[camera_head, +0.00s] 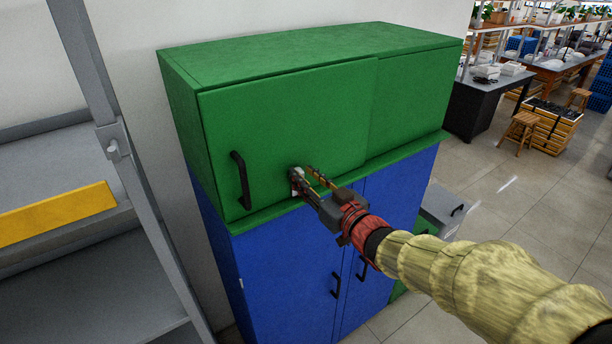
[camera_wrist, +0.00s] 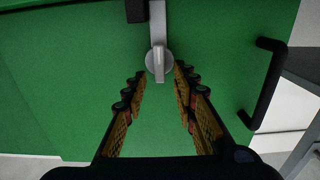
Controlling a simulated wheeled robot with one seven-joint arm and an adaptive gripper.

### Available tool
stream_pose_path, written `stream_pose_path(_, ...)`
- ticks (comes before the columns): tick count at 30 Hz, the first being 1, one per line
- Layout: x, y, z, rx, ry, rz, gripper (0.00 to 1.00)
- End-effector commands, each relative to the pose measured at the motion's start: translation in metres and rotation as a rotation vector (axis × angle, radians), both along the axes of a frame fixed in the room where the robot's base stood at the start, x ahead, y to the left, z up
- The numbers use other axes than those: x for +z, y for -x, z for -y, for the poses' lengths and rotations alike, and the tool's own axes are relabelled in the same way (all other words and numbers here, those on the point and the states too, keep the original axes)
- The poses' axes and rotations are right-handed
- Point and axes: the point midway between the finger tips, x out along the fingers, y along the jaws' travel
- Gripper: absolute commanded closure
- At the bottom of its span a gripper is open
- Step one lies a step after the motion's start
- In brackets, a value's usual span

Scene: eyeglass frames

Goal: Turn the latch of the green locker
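The green locker (camera_head: 290,110) sits on top of a blue cabinet. Its latch (camera_wrist: 158,62) is a grey round knob with a lever, on the green door in the wrist view; in the head view the latch (camera_head: 297,176) is partly hidden by my gripper. My gripper (camera_wrist: 160,75) is open, with its fingertips on either side of the latch's lower end. In the head view my gripper (camera_head: 309,172) is at the lower part of the door. I cannot tell whether the fingers touch the latch.
A black handle (camera_head: 241,180) stands out from the green door, left of the latch; it also shows in the wrist view (camera_wrist: 264,83). The blue cabinet (camera_head: 290,260) below has black handles. A grey shelf rack (camera_head: 110,130) stands close on the left. Open floor lies to the right.

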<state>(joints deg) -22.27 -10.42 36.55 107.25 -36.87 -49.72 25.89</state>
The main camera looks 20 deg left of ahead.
Motion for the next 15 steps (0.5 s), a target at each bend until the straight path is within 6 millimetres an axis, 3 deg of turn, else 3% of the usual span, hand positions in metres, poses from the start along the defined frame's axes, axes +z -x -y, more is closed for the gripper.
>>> stream_pose_path(6, 0.0001, -0.0001, 0.0001, 0.0, 0.0, 0.0, 0.73)
stream_pose_path(15, 0.0002, 0.0, 0.0003, 0.0, 0.001, 0.001, 0.9)
